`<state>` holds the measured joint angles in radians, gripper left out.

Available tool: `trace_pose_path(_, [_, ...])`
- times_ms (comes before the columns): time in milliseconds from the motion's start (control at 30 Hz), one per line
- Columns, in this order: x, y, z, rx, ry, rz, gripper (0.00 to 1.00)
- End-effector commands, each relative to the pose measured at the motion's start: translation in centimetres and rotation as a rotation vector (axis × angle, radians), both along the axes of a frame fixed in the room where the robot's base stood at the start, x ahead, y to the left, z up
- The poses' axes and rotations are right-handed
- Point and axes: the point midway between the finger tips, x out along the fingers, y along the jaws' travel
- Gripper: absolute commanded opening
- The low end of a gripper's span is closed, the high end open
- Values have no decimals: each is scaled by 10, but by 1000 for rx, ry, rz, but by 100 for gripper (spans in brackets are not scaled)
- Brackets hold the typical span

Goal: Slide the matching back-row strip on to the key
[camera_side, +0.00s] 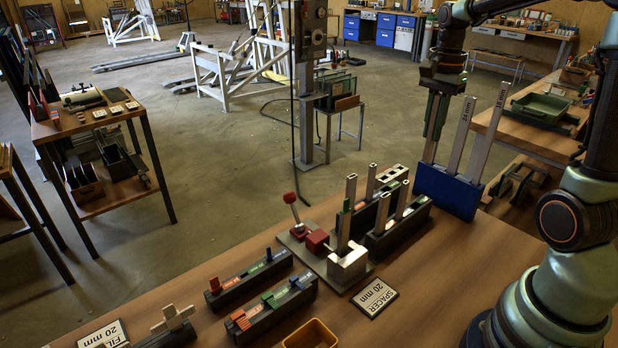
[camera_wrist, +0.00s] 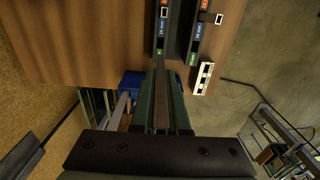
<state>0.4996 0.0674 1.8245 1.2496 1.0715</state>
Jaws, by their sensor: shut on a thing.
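A steel clamp block (camera_side: 348,265) with an upright strip (camera_side: 343,225) stands mid-bench. I cannot tell which part is the key.
Dark racks (camera_side: 400,235) with shorter upright strips stand between the clamp and the blue holder. A red-knobbed lever (camera_side: 290,198) is left of the clamp. Low slotted blocks (camera_side: 248,280), a SPACER 20 mm card (camera_side: 375,298) and a yellow tray (camera_side: 311,335) lie in front.

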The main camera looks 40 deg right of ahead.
Motion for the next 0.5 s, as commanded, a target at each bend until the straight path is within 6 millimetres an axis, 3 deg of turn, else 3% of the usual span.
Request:
trace_pose_path(167, [1, 1, 20, -1, -2, 1, 0])
trace_pose_path(267, [6, 12, 27, -1, -2, 5, 0])
trace_pose_path(367, [14, 36, 33, -1, -2, 11, 0])
trace_pose_path(500, [26, 89, 44, -1, -3, 15, 0])
